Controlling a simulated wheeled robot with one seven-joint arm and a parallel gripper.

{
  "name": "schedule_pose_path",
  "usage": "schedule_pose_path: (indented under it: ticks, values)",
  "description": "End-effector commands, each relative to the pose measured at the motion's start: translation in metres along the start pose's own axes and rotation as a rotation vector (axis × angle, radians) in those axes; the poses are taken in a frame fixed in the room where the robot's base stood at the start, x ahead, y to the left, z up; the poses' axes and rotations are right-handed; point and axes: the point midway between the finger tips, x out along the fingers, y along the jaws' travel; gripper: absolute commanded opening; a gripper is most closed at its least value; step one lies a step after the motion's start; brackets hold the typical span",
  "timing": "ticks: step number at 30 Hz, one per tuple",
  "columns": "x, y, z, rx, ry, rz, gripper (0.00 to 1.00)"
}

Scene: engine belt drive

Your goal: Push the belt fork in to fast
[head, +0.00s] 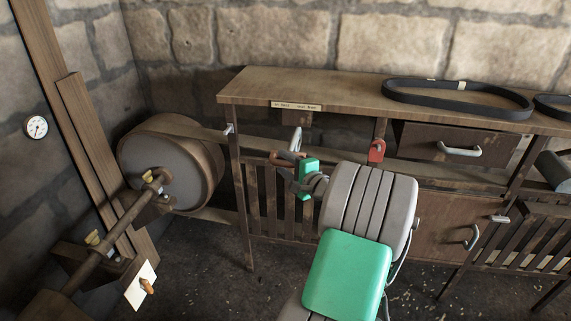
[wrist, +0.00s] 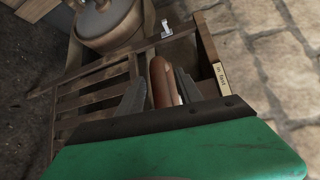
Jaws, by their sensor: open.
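A brown handle (wrist: 161,84), which looks like the belt fork's handle, lies between the two fingers of my gripper (wrist: 160,90) in the wrist view. The fingers stand apart on either side of it; I cannot tell whether either touches it. In the head view the reddish-brown handle (head: 286,156) shows at my gripper (head: 290,160), in front of the bench and partly hidden by the fingers. A small pale metal piece (head: 229,129) sits at the bench's left end, near the belt, and also shows in the wrist view (wrist: 166,29).
A wooden bench (head: 350,90) bears a label plate (head: 296,106) and black belts (head: 458,99). A large drum pulley (head: 165,160) stands left with a belt running from it. A shaft (head: 110,235) stands at the front left.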

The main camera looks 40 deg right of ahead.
Motion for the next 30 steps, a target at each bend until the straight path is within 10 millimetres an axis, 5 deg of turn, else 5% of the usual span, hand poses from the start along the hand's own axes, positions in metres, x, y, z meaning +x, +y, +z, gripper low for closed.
schedule_pose_path:
  ticks: [17,30]
  values:
    - [-0.0003,0.0000,0.0004,-0.001,-0.001,0.000,0.00]
    - [-0.0003,0.0000,0.0005,-0.001,-0.001,0.001,0.00]
